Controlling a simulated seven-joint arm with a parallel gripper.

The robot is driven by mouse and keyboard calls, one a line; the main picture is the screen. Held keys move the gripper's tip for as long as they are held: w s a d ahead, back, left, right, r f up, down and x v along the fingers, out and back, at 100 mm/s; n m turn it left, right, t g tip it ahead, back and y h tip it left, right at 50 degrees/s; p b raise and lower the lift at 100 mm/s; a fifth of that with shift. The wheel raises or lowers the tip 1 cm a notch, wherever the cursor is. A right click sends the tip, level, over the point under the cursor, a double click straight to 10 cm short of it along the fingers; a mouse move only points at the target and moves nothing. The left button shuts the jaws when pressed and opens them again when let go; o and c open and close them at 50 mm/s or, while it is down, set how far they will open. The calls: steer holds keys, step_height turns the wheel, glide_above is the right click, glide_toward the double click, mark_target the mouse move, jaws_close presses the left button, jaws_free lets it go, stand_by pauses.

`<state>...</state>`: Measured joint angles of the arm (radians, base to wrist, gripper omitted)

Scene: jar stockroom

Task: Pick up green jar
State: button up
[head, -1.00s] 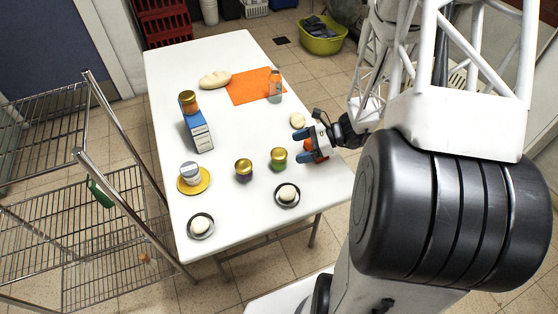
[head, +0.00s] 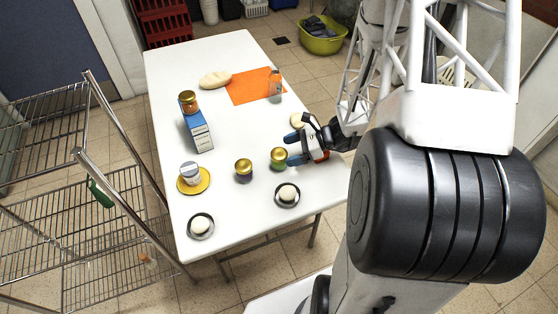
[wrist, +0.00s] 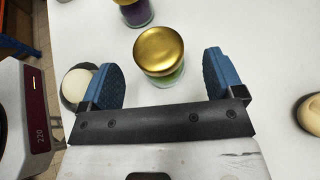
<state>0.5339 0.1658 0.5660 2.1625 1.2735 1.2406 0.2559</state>
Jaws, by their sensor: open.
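The green jar (head: 279,158) has a gold lid and stands upright on the white table (head: 240,205), near its right side. In the wrist view the green jar (wrist: 160,55) shows its gold lid and a strip of green below it. My gripper (head: 291,149) is just right of the jar in the head view. In the wrist view my gripper (wrist: 160,75) is open, with one blue finger to each side of the jar. The jar is between or just beyond the fingertips; I see no contact.
A purple jar with a gold lid (head: 243,170) stands left of the green jar; it also shows in the wrist view (wrist: 137,13). A dark dish with a white ball (head: 287,195) is in front.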

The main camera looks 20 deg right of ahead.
mark_target(285, 152)
steer(key=shift+x, duration=2.25)
steer(key=shift+s, duration=0.15)
steer(key=shift+c, duration=0.3)
steer(key=c, duration=1.1)
steer(key=shift+o, duration=0.2)
steer(key=shift+r, duration=4.95)
